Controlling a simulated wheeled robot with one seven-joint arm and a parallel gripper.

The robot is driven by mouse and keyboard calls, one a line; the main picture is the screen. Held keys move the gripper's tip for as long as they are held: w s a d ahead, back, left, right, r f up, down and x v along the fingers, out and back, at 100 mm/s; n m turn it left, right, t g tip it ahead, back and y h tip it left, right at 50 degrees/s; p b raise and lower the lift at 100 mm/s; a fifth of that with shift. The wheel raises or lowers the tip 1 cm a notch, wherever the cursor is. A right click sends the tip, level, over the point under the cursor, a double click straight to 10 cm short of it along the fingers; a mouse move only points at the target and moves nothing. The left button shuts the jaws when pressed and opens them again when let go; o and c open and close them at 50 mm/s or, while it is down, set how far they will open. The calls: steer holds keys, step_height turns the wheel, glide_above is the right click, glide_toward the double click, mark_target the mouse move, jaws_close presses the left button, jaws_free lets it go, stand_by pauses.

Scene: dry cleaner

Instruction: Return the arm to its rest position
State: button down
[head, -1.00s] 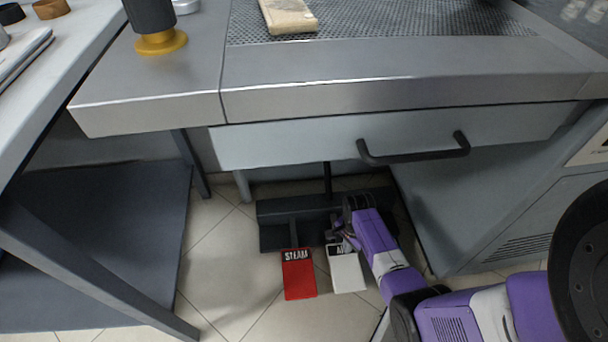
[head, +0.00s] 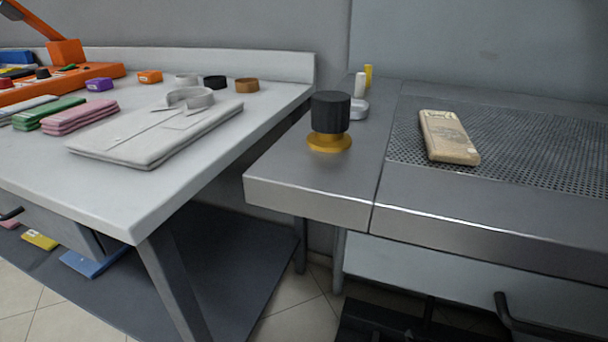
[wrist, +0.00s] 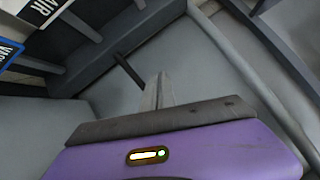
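My arm is out of the head view. In the wrist view, my gripper (wrist: 158,92) shows as two narrow grey fingers close together beyond the purple wrist body (wrist: 180,152). Nothing shows between the fingers, and they look shut and empty. A white pedal marked AIR (wrist: 42,10) and a blue-edged pedal (wrist: 8,50), its label partly cut off, lie at the upper left of the wrist view, apart from the fingers.
Grey panels and bars surround my gripper under the metal press table (head: 310,200). The white counter (head: 110,195) at left holds a folded shirt (head: 150,138) and several small items.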

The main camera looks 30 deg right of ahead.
steer(key=s+a+r+n+t+y, duration=0.3)
steer(key=s+a+r+n, duration=0.4)
steer(key=s+a+r, duration=0.5)
steer(key=s+a+r+n+t+y, duration=0.35)
steer(key=s+a+r+n, duration=0.25)
steer(key=s+a+r, duration=0.6)
step_height(320, 180, up, 32)
steer(key=w+a+p, duration=0.2)
steer(key=p, duration=2.8)
steer(key=shift+w+f+g, duration=0.1)
steer(key=shift+f+g, duration=0.05)
steer(key=shift+g, duration=0.1)
